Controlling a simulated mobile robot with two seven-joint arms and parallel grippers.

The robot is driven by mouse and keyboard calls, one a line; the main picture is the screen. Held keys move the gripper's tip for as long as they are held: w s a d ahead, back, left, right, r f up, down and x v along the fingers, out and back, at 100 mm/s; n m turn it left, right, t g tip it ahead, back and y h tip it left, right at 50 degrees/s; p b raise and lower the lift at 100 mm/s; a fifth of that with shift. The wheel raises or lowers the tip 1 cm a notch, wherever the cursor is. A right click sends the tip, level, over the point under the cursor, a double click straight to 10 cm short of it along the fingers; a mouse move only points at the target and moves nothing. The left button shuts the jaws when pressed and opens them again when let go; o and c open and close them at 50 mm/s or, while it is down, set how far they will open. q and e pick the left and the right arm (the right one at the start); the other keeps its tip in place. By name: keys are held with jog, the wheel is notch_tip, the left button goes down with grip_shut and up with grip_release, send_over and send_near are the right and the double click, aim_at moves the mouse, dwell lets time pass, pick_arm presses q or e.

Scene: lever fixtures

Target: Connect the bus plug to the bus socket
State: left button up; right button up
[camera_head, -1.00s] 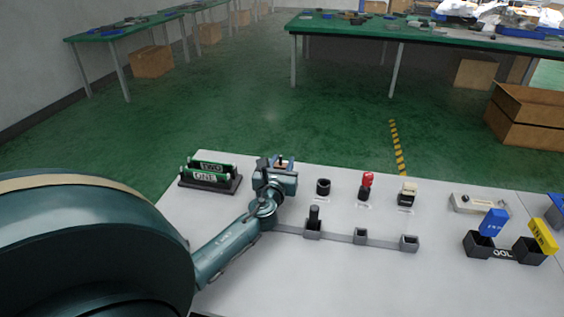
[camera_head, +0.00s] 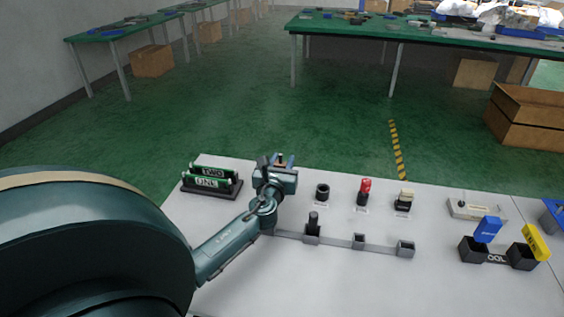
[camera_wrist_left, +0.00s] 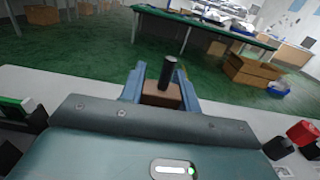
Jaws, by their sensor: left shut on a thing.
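My left gripper (camera_head: 280,161) is over the far edge of the white table, just left of the row of fixtures. In the left wrist view its blue fingers (camera_wrist_left: 162,88) are closed on a brown block with a dark cylinder standing up from it, which I take to be the bus plug (camera_wrist_left: 166,92). The plug shows only as a small dark tip in the head view (camera_head: 281,156). I cannot tell which fixture is the bus socket; it may be hidden behind my gripper. My right gripper is not in view.
A black ring fixture (camera_head: 322,192), a red-topped one (camera_head: 364,192) and a cream-topped switch (camera_head: 403,201) stand right of my gripper. Nearer is a grey rail with small holders (camera_head: 358,241). A black rack with green bars (camera_head: 211,186) stands left. The front of the table is clear.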

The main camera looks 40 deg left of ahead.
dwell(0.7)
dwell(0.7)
pick_arm(q)
jog(key=shift+f+b, duration=1)
jog(key=shift+f, duration=0.35)
